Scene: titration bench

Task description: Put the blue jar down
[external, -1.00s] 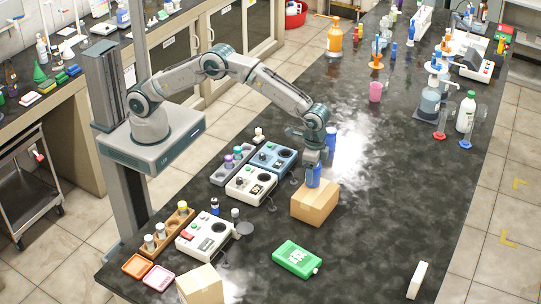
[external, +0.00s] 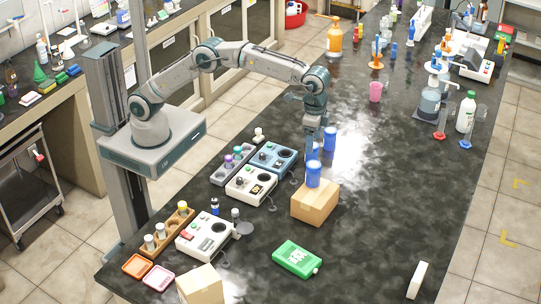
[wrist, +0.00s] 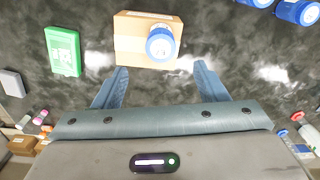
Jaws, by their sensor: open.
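The blue jar (external: 313,175) stands upright on top of a cardboard box (external: 311,205) in the external view. In the wrist view the jar (wrist: 160,46) with its blue lid sits at the right part of the box's top (wrist: 128,42). My gripper (wrist: 160,66) is open and empty, its two fingers spread wide and apart from the jar. In the external view my gripper (external: 312,148) is above the jar, pointing down; its fingertips are hard to make out there.
Other blue jars (external: 330,139) stand behind the box; two (wrist: 297,11) show at the wrist view's top right. A green box (external: 297,259) lies in front. White and blue instruments (external: 251,185) stand left.

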